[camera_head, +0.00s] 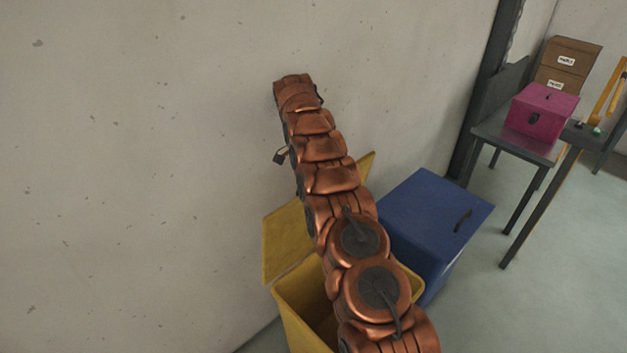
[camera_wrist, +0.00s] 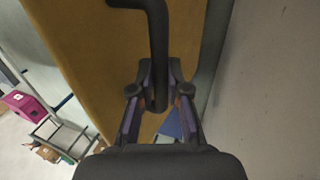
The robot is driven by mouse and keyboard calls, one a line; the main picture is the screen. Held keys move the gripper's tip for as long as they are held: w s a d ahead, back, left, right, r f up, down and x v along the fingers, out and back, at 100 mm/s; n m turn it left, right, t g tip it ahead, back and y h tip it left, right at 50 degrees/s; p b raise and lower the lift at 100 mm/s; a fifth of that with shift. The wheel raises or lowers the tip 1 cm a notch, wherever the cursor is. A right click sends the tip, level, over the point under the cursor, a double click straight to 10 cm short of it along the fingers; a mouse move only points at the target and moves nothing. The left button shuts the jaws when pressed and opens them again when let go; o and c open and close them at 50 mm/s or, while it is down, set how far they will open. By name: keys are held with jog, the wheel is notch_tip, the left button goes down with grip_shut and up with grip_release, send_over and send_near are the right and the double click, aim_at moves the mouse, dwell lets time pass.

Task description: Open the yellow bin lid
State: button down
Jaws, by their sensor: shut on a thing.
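The yellow bin (camera_head: 296,318) stands by the wall, with its dark inside partly showing behind my arm. Its yellow lid (camera_head: 284,243) is raised and tilted up toward the wall; my arm hides its middle. In the wrist view the lid (camera_wrist: 95,50) fills the area behind my gripper (camera_wrist: 160,82). My gripper is shut on the lid's dark bent handle (camera_wrist: 157,30), with a finger on each side of the bar. In the head view my arm hides the grip itself.
A blue bin (camera_head: 425,215) with a closed lid stands right beside the yellow one. The pale wall (camera_head: 130,150) is close on the left. A pink box (camera_head: 540,110) sits on a grey table at the right, with brown cartons (camera_head: 568,62) behind. Floor at lower right is clear.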

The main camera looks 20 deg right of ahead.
jog(key=c, duration=1.4)
grip_release()
jog(key=shift+a+f, duration=0.1)
jog(key=shift+f, duration=0.1)
jog(key=shift+o, duration=1.3)
jog(key=shift+r, duration=0.15)
jog(key=shift+s+d+b, duration=0.15)
jog(key=shift+d+b, duration=0.05)
jog(key=shift+b, duration=0.3)
